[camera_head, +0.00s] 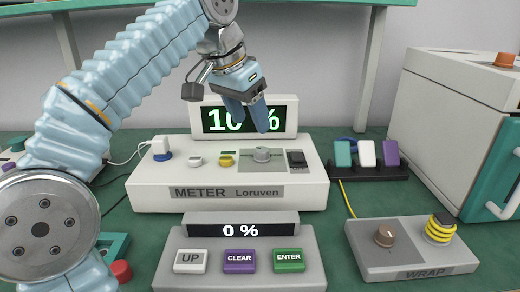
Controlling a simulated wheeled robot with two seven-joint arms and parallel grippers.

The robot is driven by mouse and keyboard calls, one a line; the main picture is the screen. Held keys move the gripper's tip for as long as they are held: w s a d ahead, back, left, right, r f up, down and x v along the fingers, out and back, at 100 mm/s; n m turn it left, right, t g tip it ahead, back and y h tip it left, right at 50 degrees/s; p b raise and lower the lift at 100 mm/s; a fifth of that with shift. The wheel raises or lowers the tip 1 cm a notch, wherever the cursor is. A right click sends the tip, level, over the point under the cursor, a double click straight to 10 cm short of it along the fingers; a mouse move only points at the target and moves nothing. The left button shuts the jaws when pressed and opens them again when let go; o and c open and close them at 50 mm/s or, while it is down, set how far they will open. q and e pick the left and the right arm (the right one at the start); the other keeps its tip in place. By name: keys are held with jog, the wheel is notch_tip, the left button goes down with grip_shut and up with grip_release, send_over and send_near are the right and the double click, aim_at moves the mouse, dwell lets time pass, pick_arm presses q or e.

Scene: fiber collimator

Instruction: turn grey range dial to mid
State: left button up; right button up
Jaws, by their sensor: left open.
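The white meter box (160,190), labelled METER Loruven, stands in the middle of the table. My left gripper (250,118) hangs above and behind the dial, fingers pointing down, open and empty, apart from the dial. Its fingers hide part of the meter's green display (215,120), which reads "10", a hidden part, then "%". My right gripper is not in view.
A control box (240,262) with UP, CLEAR and ENTER buttons and a "0 %" display stands in front. A WRAP box (415,262) with a brown knob (386,234) is at front right. A black rack (370,171) holds coloured pieces. A large cabinet (440,130) fills the right.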

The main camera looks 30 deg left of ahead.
aim_at(261, 149)
pick_arm(q)
jog(key=b+x, duration=0.1)
jog(key=x, duration=0.7)
jog(key=shift+f+b, duration=0.15)
jog(key=shift+b, duration=0.2)
jog(key=c, duration=1)
